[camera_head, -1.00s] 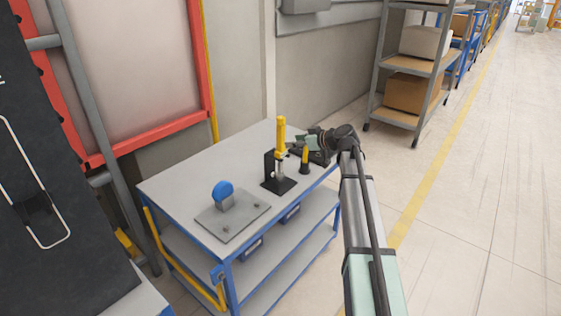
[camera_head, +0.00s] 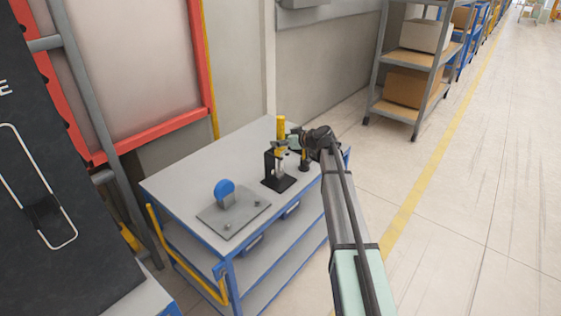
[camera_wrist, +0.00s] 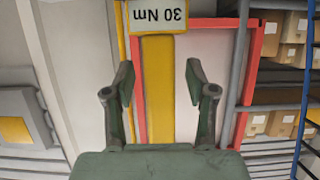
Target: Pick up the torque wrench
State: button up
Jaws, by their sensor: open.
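The torque wrench (camera_head: 281,127) stands upright in a black stand (camera_head: 279,183) on the cart, its yellow handle up. In the wrist view its yellow handle (camera_wrist: 157,95) lies between my two fingers, with gaps on both sides, and a label (camera_wrist: 158,15) reading 30 Nm upside down shows at its top. My gripper (camera_wrist: 158,85) is open around the handle and not closed on it. In the head view my gripper (camera_head: 292,143) reaches in from the right at handle height and partly hides the handle.
The cart's grey top (camera_head: 180,186) also bears a metal plate (camera_head: 234,213) with a blue round part (camera_head: 225,189). A small dark item (camera_head: 304,160) stands right of the stand, under my wrist. Shelves with boxes (camera_head: 407,87) stand behind, and open floor lies right.

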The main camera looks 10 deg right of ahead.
aim_at(284, 131)
grip_shut()
jog(key=shift+r, duration=0.1)
jog(key=shift+r+b, duration=1)
jog(key=shift+r, duration=0.7)
jog(key=s+d+b, duration=0.5)
jog(key=s+d, duration=0.7)
jog(key=s, duration=0.1)
jog(key=shift+s, duration=0.25)
jog(key=c, duration=0.8)
grip_release()
grip_shut()
